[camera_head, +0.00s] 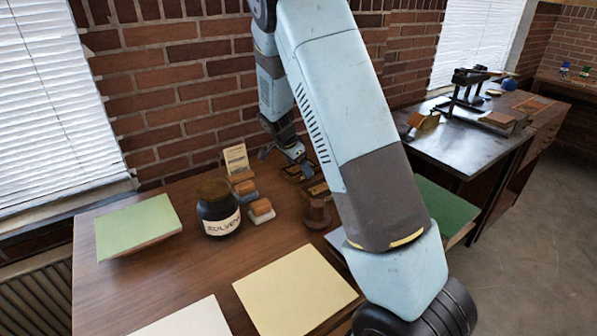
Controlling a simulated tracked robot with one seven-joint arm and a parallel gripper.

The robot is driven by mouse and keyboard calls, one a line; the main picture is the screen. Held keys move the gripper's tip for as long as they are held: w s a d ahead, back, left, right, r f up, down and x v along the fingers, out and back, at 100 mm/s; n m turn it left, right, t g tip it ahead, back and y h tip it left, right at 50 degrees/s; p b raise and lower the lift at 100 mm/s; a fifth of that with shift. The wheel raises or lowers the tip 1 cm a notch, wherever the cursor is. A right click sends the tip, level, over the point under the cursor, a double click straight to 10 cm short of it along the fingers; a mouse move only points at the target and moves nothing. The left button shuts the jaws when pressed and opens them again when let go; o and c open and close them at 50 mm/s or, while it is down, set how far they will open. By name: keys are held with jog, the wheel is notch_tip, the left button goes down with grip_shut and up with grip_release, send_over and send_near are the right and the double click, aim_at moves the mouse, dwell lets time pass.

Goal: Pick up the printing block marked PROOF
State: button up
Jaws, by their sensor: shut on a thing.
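My gripper (287,156) is small in the picture, at the back of the wooden table near the brick wall. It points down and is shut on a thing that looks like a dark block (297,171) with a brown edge. The fingertips and their contact are too small to make out. A similar dark block (318,190) lies just in front, partly behind my arm. No PROOF marking is readable on any block.
A dark jar labelled SOLVENT (218,209), a small upright card (237,160) and a brown spool (317,213) stand close by. A green pad (138,226) and a cream sheet (293,290) lie on the wooden table (185,275). A press (472,92) stands on the right bench.

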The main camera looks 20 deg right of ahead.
jog(key=shift+c, duration=1.4)
jog(key=shift+r, duration=0.3)
notch_tip(320, 180, up, 2)
jog(key=shift+r, duration=0.1)
jog(key=s+d+r, duration=0.1)
jog(key=s+r, duration=0.9)
jog(key=s, duration=0.4)
